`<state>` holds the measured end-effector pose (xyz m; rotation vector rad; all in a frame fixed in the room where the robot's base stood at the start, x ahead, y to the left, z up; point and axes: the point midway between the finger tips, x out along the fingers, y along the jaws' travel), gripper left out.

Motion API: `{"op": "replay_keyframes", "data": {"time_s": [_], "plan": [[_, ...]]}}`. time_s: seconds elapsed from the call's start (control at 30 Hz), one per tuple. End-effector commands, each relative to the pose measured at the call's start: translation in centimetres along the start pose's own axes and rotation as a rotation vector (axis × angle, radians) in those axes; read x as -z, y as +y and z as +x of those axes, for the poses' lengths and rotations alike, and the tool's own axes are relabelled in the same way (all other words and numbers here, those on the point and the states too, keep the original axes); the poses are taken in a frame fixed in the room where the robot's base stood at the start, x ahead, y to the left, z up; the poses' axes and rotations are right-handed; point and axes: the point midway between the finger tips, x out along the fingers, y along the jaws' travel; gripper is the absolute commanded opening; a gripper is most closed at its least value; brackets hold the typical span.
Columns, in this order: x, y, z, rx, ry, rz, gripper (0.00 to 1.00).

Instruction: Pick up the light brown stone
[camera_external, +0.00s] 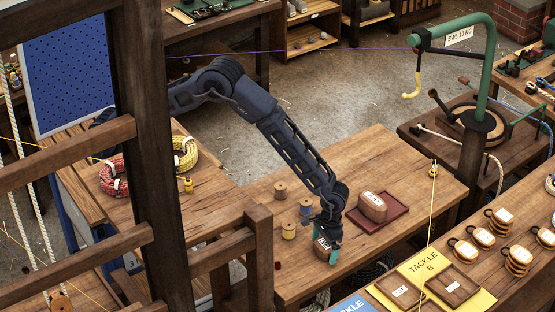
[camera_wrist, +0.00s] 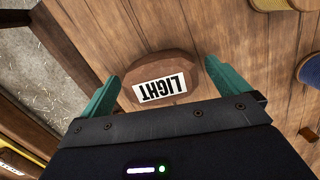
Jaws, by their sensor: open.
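The light brown stone (camera_wrist: 160,64) lies on the wooden table, with a white label reading LIGHT facing the wrist camera. In the external view the stone (camera_external: 320,243) is partly hidden behind my gripper. My gripper (camera_external: 327,250) is low over it near the table's front edge. In the wrist view the two teal fingers of my gripper (camera_wrist: 170,92) are open, one on each side of the stone, with gaps showing at both sides.
A second brown labelled stone (camera_external: 373,206) sits on a dark red tray (camera_external: 389,220) to the right. Spools (camera_external: 289,230) stand close to the left of my gripper; a blue one (camera_wrist: 310,72) also shows in the wrist view. A wooden post frame (camera_external: 150,150) stands at left.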

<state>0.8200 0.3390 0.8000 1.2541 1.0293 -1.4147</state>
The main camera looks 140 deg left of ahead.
Motion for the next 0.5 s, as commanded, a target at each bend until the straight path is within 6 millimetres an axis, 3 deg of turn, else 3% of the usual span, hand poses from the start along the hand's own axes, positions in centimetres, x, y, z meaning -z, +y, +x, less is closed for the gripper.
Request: {"op": "replay_keyframes", "data": {"time_s": [0.23, 0.5], "plan": [[-0.03, 0.01, 0.31, 0.000, 0.000, 0.000, 1.00], [-0.04, 0.03, 0.29, 0.000, 0.000, 0.000, 0.47]]}}
